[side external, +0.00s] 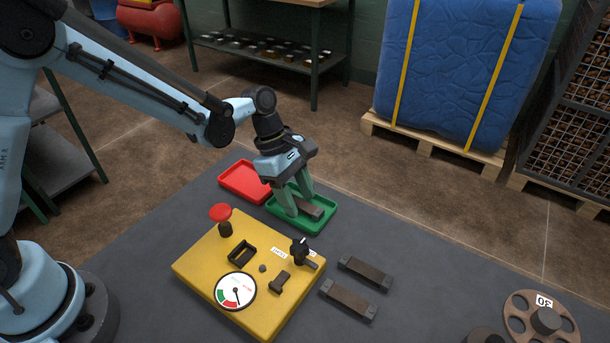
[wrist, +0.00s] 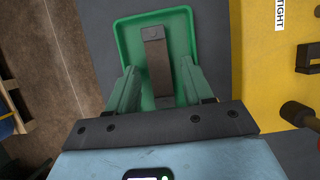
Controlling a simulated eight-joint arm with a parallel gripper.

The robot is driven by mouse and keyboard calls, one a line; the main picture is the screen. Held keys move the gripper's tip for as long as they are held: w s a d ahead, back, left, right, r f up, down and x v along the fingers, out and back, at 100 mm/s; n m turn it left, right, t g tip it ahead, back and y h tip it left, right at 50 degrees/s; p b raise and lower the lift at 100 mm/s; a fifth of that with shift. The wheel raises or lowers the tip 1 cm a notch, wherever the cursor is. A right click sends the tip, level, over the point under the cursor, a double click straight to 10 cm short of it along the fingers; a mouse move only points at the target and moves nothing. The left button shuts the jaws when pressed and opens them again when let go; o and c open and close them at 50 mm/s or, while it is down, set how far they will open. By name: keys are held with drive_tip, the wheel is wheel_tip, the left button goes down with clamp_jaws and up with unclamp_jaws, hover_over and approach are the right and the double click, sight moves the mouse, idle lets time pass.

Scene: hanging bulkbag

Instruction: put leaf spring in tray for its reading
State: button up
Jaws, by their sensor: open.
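A dark brown leaf spring (side external: 307,207) lies in the green tray (side external: 327,222). In the wrist view the leaf spring (wrist: 158,62) lies lengthwise along the middle of the green tray (wrist: 124,40), between my fingers. My gripper (side external: 298,207) is low over the tray, fingers pointing down. It is open, with visible gaps between the fingers and the spring in the wrist view (wrist: 158,80). Two more leaf springs, one upper (side external: 364,273) and one lower (side external: 348,299), lie on the dark table right of the yellow box. A red tray (side external: 244,181) beside the green one looks empty.
The yellow box (side external: 210,258) with a dial (side external: 235,291), a red knob (side external: 221,212) and a black lever (side external: 300,249) stands in front of the trays. A spoked wheel (side external: 540,318) is at the right. Table right of the green tray is clear.

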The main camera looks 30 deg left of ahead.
drive_tip(key=shift+r, duration=0.1)
drive_tip(key=v, duration=1.1)
drive_tip(key=s+a+r+m+t+y, duration=0.2)
drive_tip(key=s+a+m+t+y, duration=0.2)
drive_tip(key=m, duration=1.4)
drive_tip(key=shift+s+a+r+t, duration=0.4)
drive_tip(key=shift+s+a+t, duration=1.2)
drive_tip(key=shift+s+a, duration=2.05)
drive_tip(key=shift+s+d, duration=0.4)
drive_tip(key=shift+d, duration=0.05)
